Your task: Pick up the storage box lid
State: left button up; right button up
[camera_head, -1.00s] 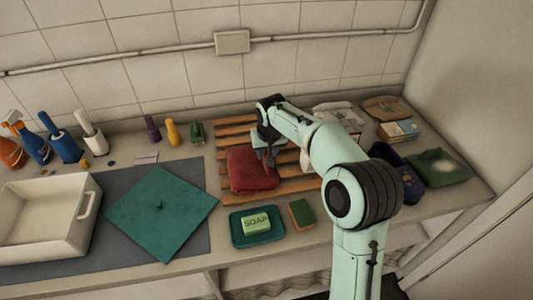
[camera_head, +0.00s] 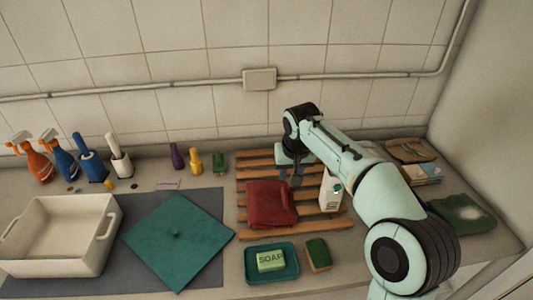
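The teal square lid (camera_head: 180,246) with a small knob in its middle lies flat on the dark grey mat (camera_head: 205,202), turned like a diamond. The cream storage box (camera_head: 62,270) stands open just left of it. My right gripper (camera_head: 290,182) points down over the wooden slatted rack, at the upper right edge of a folded red cloth (camera_head: 268,205), well to the right of the lid. Its two fingers look apart with nothing between them. My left gripper is out of view.
A teal soap tray (camera_head: 287,277) and a sponge (camera_head: 318,254) lie right of the lid. A white bottle (camera_head: 330,190) stands beside my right gripper. Spray bottles (camera_head: 38,163) and brushes line the back left. A tiled wall closes off the back.

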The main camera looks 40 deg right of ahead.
aim_at(178, 239)
jog(key=k, duration=1)
